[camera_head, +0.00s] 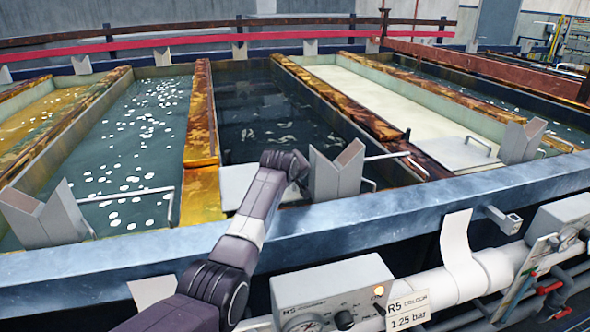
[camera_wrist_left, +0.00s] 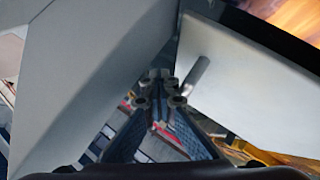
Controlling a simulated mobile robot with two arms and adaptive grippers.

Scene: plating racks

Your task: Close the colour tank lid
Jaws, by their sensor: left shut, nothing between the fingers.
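The colour tank (camera_head: 262,110) holds dark liquid in the middle of the head view, above a unit labelled R5. A pale flat panel (camera_head: 236,182), which looks like its lid, lies at the tank's near end, partly hidden by my left arm. Most of the dark liquid beyond it is uncovered. My left gripper shows in the left wrist view (camera_wrist_left: 158,88), shut and empty. It points between a grey plate on the left and a pale panel (camera_wrist_left: 240,85) with a short metal rod (camera_wrist_left: 196,76) close beside the fingers. Contact cannot be told. My right gripper is not in view.
A V-shaped grey bracket (camera_head: 336,172) stands on the blue front rail (camera_head: 420,207) beside my left wrist. Another bracket (camera_head: 48,215) stands at left. Neighbouring tanks flank the colour tank, and a pale lid (camera_head: 458,152) with a handle lies at right.

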